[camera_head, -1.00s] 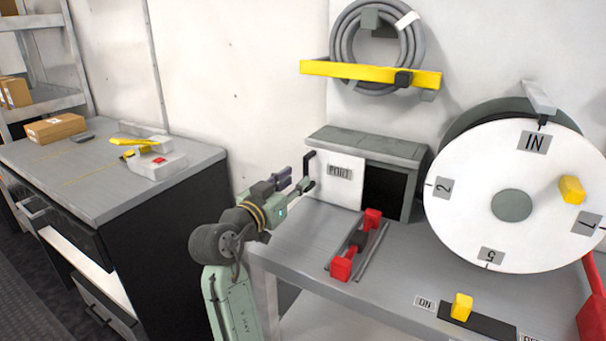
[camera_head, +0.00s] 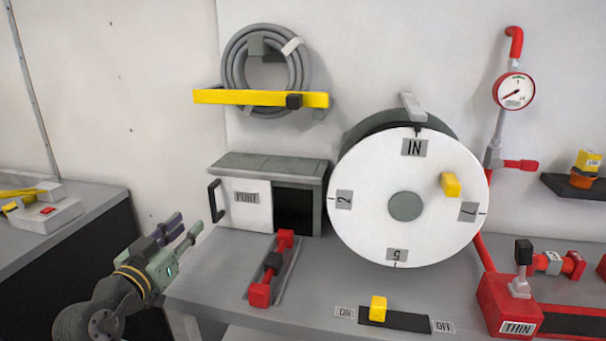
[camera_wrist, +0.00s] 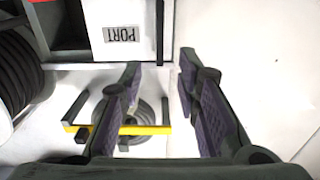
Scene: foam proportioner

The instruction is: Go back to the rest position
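My gripper (camera_head: 188,222) is in the lower left of the head view, in front of and left of the box with the white PORT panel (camera_head: 246,205). Its two fingers are apart with nothing between them. In the wrist view the open fingers (camera_wrist: 160,66) frame only empty space. The panel's black handle (camera_head: 215,201) is just beyond the fingertips, seemingly apart from them. The PORT panel covers the left of the box, and a dark opening (camera_head: 294,211) shows at its right.
A red-ended lever (camera_head: 273,263) lies on the grey bench near my gripper. A white dial (camera_head: 370,215) stands right of the box, and a yellow ON/OFF slider (camera_head: 378,308) is in front. A hose coil (camera_head: 240,70) hangs above. A second counter (camera_head: 90,215) is at left.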

